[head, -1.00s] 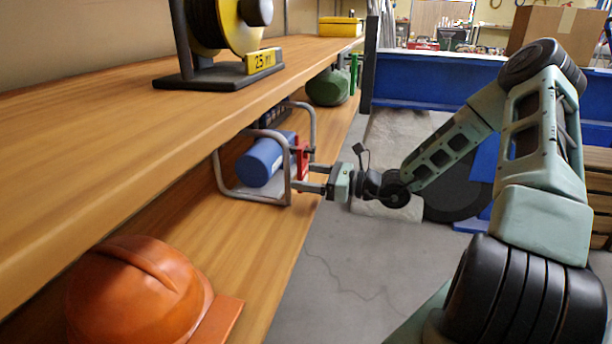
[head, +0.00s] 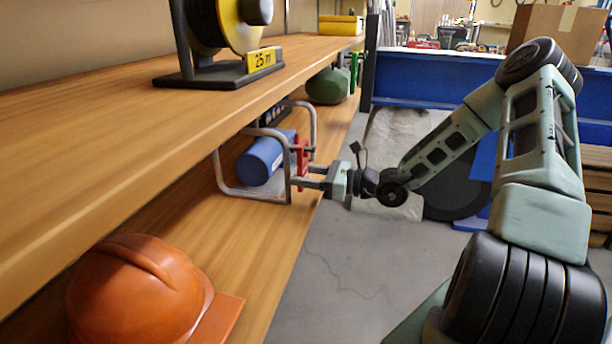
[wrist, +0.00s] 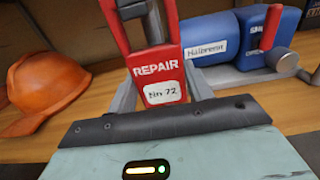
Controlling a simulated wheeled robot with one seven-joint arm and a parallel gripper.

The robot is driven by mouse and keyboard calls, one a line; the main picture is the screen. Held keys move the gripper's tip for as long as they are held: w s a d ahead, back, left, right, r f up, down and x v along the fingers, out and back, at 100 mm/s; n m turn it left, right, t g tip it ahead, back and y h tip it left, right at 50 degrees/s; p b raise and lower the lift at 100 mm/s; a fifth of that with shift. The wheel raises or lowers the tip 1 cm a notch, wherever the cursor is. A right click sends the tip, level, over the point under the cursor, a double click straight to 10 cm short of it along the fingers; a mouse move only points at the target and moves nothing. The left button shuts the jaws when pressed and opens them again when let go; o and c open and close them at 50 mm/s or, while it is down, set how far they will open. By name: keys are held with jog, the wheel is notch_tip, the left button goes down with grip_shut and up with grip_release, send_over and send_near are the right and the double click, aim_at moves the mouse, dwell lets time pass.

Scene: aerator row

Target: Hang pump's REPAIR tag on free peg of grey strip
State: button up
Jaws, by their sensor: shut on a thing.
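The red REPAIR tag (wrist: 160,78), with a white "No 72" label, is upright between the fingers of my gripper (wrist: 162,92) in the wrist view. In the head view my gripper (head: 303,174) is shut on the tag (head: 302,155), in front of the pump. The blue pump (head: 262,160) lies in a grey tube frame (head: 222,178) on the lower shelf. In the wrist view the pump (wrist: 208,38) is behind and right of the tag. I cannot tell whether the tag still touches the pump or frame. I cannot make out the grey strip or its pegs.
An orange helmet (head: 135,290) sits on the lower shelf at the near left. The upper shelf (head: 110,115) overhangs the pump and carries a yellow reel (head: 238,25). A green container (head: 328,87) is farther along. Grey floor (head: 345,270) is open beside the shelf.

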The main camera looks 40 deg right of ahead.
jog(key=shift+r, duration=0.15)
jog(key=shift+r+p, duration=0.4)
jog(key=shift+p, duration=0.35)
jog(key=shift+r+p, duration=0.3)
jog(key=shift+p, duration=0.15)
jog(key=p+v, duration=0.4)
jog(key=v, duration=0.4)
jog(key=shift+s+d, duration=0.15)
jog(key=shift+s, duration=0.05)
dwell(0.7)
dwell(0.6)
